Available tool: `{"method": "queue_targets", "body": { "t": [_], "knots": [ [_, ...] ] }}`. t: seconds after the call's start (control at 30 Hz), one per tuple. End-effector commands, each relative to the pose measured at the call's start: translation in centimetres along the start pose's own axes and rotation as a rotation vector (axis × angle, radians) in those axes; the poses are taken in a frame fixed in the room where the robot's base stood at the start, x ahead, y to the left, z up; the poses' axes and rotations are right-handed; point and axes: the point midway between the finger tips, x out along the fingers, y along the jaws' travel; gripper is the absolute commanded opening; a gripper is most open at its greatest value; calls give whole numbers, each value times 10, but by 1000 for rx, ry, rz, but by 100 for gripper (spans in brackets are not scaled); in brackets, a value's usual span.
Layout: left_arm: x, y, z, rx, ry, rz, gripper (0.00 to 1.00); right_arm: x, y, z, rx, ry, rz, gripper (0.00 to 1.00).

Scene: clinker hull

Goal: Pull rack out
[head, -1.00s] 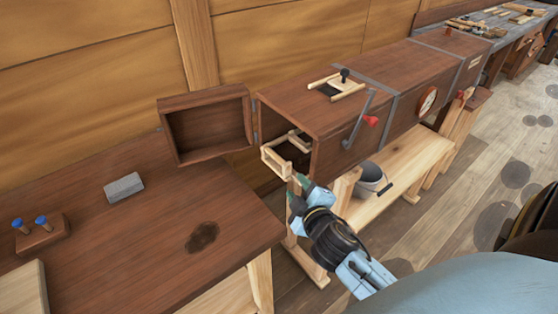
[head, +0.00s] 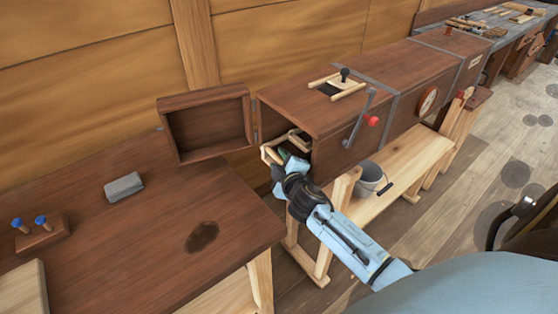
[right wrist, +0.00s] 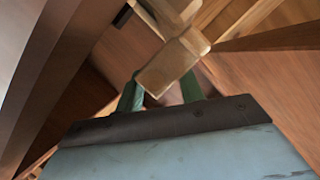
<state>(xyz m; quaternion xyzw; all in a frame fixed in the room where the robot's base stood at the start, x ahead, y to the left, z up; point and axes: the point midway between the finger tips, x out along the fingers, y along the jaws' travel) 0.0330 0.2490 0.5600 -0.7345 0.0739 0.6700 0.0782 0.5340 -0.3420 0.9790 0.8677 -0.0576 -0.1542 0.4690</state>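The rack (head: 268,155) is a pale wooden frame in the open end of the long brown box (head: 318,112). Its front end sticks out slightly at the mouth. My right gripper (head: 284,156) is at this front end and partly hides it. In the right wrist view, the green fingers (right wrist: 160,92) stand apart on either side of a pale wooden bar of the rack (right wrist: 168,68). The bar covers the fingertips, so contact is unclear. My left gripper is not in view.
The box's lid (head: 208,124) hangs open to the left. A brown table (head: 150,235) holds a grey block (head: 124,187) and a stand with blue pegs (head: 42,235). A bucket (head: 368,178) stands on the bench beneath the box. Table space before the mouth is clear.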

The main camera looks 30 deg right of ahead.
Motion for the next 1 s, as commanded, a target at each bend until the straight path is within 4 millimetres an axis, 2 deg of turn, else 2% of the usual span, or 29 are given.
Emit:
{"method": "queue_targets", "body": {
  "t": [0.13,0.4,0.7,1.0],
  "knots": [
    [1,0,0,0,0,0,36,7,0,0,1,1,0,38],
    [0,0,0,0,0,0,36,8,0,0,1,1,0,38],
    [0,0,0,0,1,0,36,8,1,0,0,-1,1,0],
    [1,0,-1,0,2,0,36,8,1,1,-1,-5,4,0]
  ]
}}
